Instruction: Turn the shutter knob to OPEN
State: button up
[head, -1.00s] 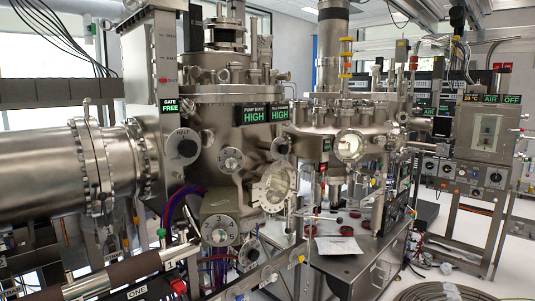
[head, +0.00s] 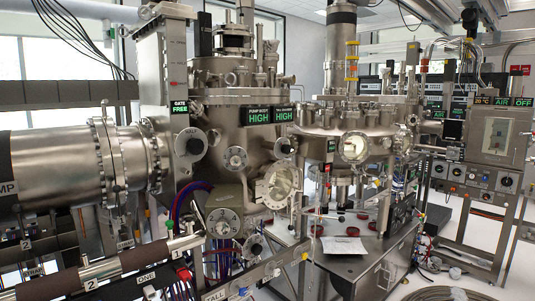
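My gripper is not in view. No knob can be read for certain as the shutter knob; the labels are too small. Several round knobs and dials show on the steel chambers. A dark-faced knob (head: 194,145) is at the left by the gate column. A round silver dial (head: 236,158) is on the left chamber's front, and another dark knob (head: 285,147) is to its right. A numbered dial (head: 222,222) is on a box below them, with a smaller dial (head: 253,247) lower right. Nothing touches them.
A large horizontal steel pipe (head: 55,170) fills the left. A rail (head: 130,262) crosses the lower left front. A bench (head: 350,262) with red-topped pieces and a paper (head: 343,245) stands at centre right. A control cabinet (head: 498,140) is at far right. Coiled hose (head: 440,290) lies on the floor.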

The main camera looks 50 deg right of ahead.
aim_at(286, 148)
jog(key=u, duration=0.55)
jog(key=k, duration=1.45)
jog(key=z, duration=0.8)
jog(key=i, duration=1)
jog(key=u, duration=0.05)
